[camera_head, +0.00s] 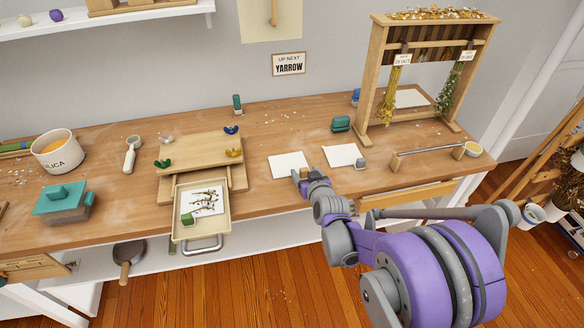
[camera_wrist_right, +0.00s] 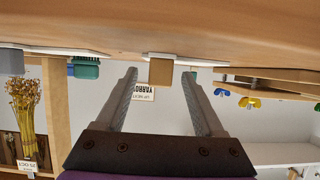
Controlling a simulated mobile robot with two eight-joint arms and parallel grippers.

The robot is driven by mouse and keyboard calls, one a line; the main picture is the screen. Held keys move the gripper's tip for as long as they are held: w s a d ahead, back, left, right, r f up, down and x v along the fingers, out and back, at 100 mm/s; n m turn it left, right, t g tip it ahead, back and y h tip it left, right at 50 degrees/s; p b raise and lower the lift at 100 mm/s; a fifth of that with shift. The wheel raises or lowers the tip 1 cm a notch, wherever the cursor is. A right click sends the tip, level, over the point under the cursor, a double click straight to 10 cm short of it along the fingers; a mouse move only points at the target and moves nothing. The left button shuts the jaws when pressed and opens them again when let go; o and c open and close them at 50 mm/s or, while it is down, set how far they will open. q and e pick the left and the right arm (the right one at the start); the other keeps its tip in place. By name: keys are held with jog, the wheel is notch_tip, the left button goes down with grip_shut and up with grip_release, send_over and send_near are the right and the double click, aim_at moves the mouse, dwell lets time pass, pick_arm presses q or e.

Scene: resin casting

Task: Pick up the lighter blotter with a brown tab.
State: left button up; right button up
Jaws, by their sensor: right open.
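A white blotter (camera_head: 287,161) lies flat on the workbench, its brown tab (camera_head: 304,172) at the near right edge. In the right wrist view, which is upside down, this brown tab (camera_wrist_right: 160,72) shows in the gap between the fingertips. My right gripper (camera_head: 301,175) is open at the blotter's near edge; its fingers (camera_wrist_right: 161,74) stand either side of the tab, apart from it. A second white blotter (camera_head: 341,154) with a grey tab (camera_head: 361,163) lies to the right. My left gripper is not in view.
A drawer (camera_head: 228,212) left of the gripper holds sprigs on a white sheet with a green tab. A wooden drying frame (camera_head: 373,85) stands at the back right. A metal bar (camera_head: 428,152) lies right of the blotters.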

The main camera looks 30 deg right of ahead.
jog(key=shift+w+f, duration=0.1)
jog(key=shift+w, duration=0.15)
grip_shut()
dwell(0.3)
notch_tip(320, 180, up, 10)
jog(key=shift+r+p, duration=0.1)
jog(key=shift+p, duration=0.95)
